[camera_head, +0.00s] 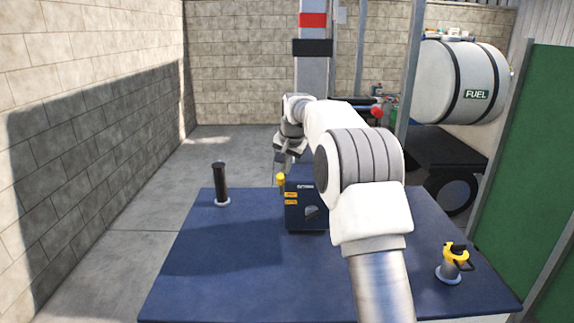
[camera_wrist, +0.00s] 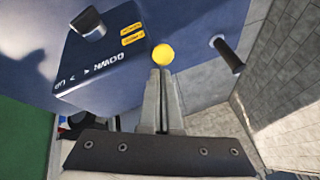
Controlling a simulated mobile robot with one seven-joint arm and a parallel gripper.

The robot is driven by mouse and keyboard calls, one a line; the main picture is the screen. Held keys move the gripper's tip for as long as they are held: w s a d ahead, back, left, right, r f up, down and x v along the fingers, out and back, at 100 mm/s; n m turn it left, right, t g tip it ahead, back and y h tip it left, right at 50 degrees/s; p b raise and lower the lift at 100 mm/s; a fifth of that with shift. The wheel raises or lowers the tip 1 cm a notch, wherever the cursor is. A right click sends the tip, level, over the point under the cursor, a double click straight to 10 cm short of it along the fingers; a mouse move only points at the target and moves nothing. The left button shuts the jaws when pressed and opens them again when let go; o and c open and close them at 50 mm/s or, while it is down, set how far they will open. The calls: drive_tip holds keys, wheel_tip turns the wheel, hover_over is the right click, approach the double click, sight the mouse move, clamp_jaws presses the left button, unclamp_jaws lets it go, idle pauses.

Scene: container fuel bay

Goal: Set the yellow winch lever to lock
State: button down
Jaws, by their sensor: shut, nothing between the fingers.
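The winch is a dark blue box (camera_head: 305,216) with orange labels, standing on the blue table. Its lever has a round yellow knob (camera_head: 281,178) at the box's left side; the knob also shows in the wrist view (camera_wrist: 162,54). My gripper (camera_head: 279,167) is just above the knob in the head view. In the wrist view my gripper (camera_wrist: 160,72) has its fingers together and empty, their tips close to the knob. I cannot tell whether they touch it. The lever's shaft is mostly hidden. The box (camera_wrist: 95,65) fills the upper left there, with white lettering and a grey part on it.
A black upright handle (camera_head: 221,184) stands on the table's left. A yellow and black fitting (camera_head: 454,262) stands at the front right. The blue table top (camera_head: 240,285) is clear in front of the box. A white fuel tank (camera_head: 462,82) is at the back right.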

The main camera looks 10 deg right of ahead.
drive_tip(key=shift+f+b, duration=0.15)
drive_tip(key=shift+b, duration=0.2)
drive_tip(key=shift+s+f+b, duration=0.1)
drive_tip(key=shift+s+b, duration=0.05)
drive_tip(key=shift+b, duration=0.25)
drive_tip(key=shift+s+b, duration=0.15)
drive_tip(key=shift+b, duration=0.3)
drive_tip(key=shift+s+a+f+t+b, duration=0.15)
drive_tip(key=shift+t+b, duration=0.25)
drive_tip(key=shift+b, duration=0.7)
drive_tip(key=shift+s+f+b, duration=0.15)
drive_tip(key=shift+b, duration=0.4)
drive_tip(key=s+a+f+t+h+b, duration=0.1)
drive_tip(key=s+f+t+b, duration=0.4)
drive_tip(key=b, duration=2.4)
drive_tip(key=shift+s+f+n+t, duration=0.35)
drive_tip(key=shift+f+t, duration=0.45)
drive_tip(key=shift+f, duration=1)
